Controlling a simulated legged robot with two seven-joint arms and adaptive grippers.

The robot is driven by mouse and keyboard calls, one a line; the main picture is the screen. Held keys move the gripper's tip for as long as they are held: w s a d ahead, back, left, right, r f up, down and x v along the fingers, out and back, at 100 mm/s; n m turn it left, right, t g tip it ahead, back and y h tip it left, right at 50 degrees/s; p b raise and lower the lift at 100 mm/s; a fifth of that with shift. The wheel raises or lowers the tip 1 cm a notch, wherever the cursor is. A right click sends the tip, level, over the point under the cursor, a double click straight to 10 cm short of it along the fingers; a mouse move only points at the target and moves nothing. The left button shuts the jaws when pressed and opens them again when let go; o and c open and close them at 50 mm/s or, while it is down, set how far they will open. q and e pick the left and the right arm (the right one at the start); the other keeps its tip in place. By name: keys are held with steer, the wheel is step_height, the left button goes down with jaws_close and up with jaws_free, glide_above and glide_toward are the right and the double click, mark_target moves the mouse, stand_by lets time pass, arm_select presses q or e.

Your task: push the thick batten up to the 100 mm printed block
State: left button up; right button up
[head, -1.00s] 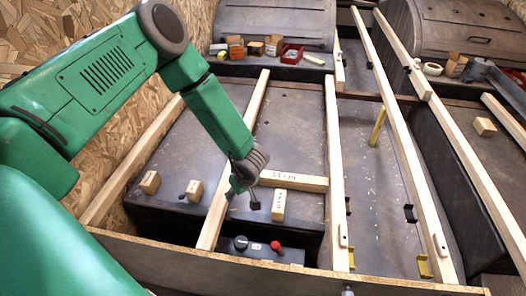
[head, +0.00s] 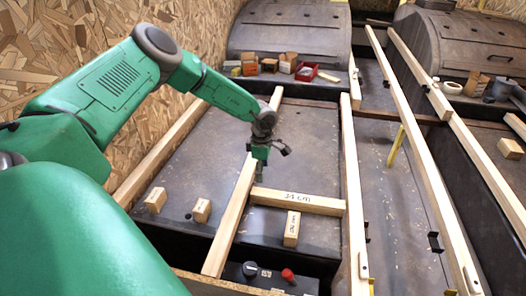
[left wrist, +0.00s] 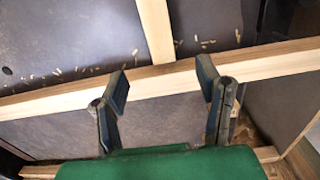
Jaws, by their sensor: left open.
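I cannot tell for sure which batten is the thick one or which block is the 100 mm one. My left gripper (head: 258,172) is open above the long batten, its two fingers (left wrist: 165,85) apart and empty. My right gripper is out of view.
Two more small blocks, one at far left (head: 156,199) and one nearer (head: 201,210), lie left of the batten. Another long batten (head: 354,200) bounds the bay on the right. A box with a red knob (head: 288,275) sits at the front.

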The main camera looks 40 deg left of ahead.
mark_target(261, 192)
arm_select(q)
step_height(261, 192, down, 12)
steer(key=b, duration=0.4)
steer(key=shift+a+f+b, duration=0.1)
steer(key=shift+f+b, duration=0.15)
steer(key=shift+b, duration=0.15)
steer(key=shift+a+f, duration=0.2)
steer(key=shift+f, duration=0.6)
steer(key=shift+s+d, duration=0.15)
jaws_close()
